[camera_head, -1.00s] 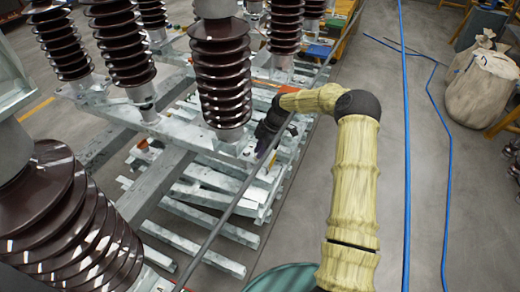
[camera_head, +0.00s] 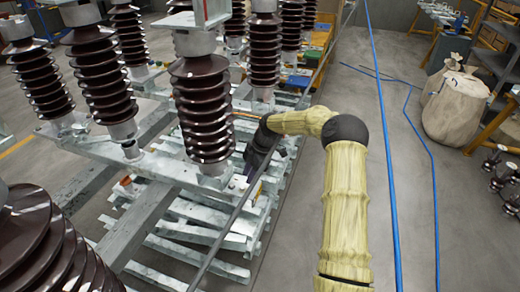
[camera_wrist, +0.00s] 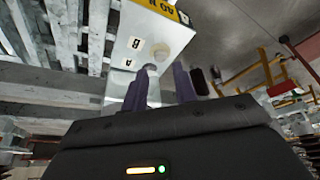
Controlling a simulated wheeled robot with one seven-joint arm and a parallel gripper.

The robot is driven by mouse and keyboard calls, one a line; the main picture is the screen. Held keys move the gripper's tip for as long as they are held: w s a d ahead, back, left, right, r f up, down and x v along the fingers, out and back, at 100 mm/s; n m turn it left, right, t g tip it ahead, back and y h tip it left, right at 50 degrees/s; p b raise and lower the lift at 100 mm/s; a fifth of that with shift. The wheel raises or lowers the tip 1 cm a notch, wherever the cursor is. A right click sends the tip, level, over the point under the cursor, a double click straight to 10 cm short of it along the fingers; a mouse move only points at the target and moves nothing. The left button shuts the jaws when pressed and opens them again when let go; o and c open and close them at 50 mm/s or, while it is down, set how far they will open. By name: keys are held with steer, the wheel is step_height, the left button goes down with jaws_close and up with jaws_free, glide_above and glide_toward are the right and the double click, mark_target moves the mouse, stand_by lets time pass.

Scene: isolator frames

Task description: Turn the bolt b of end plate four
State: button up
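In the wrist view, a pale end plate (camera_wrist: 165,24) has a yellow label with upside-down lettering, only partly readable. Two small tags on it read B (camera_wrist: 136,43) and A (camera_wrist: 127,62). A round bolt head (camera_wrist: 160,49) sits beside the B tag. A second bolt (camera_wrist: 150,69) sits near the A tag, close to the fingertips. My gripper (camera_wrist: 160,74) has two purple fingers held apart, with nothing clearly held between them. In the head view my gripper (camera_head: 251,166) is dark and low beside the frame's end, and the bolts are too small to see.
Brown ribbed insulators (camera_head: 203,110) stand on the grey steel frame (camera_head: 150,165), close left of my gripper. A grey bar (camera_head: 232,212) runs along its right side. Metal slats (camera_head: 195,230) lie below. Blue lines (camera_head: 388,150) cross the open floor at right, near pale sacks (camera_head: 455,105).

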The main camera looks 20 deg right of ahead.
steer(key=v, duration=1.3)
steer(key=shift+f, duration=0.1)
steer(key=s+a+r+m+h+p, duration=0.2)
steer(key=s+a+m, duration=0.15)
steer(key=a, duration=0.25)
steer(key=s+r+m+t+h+p, duration=0.1)
steer(key=s+r+m+p, duration=0.2)
steer(key=s+m, duration=0.4)
steer(key=s+r+m+t+h+p, duration=0.1)
steer(key=s+r+m+p, duration=0.2)
steer(key=s+m, duration=0.5)
steer(key=s+a+p, duration=0.1)
steer(key=s, duration=1)
steer(key=shift+s+r+t, duration=0.25)
steer(key=shift+s+t, duration=0.15)
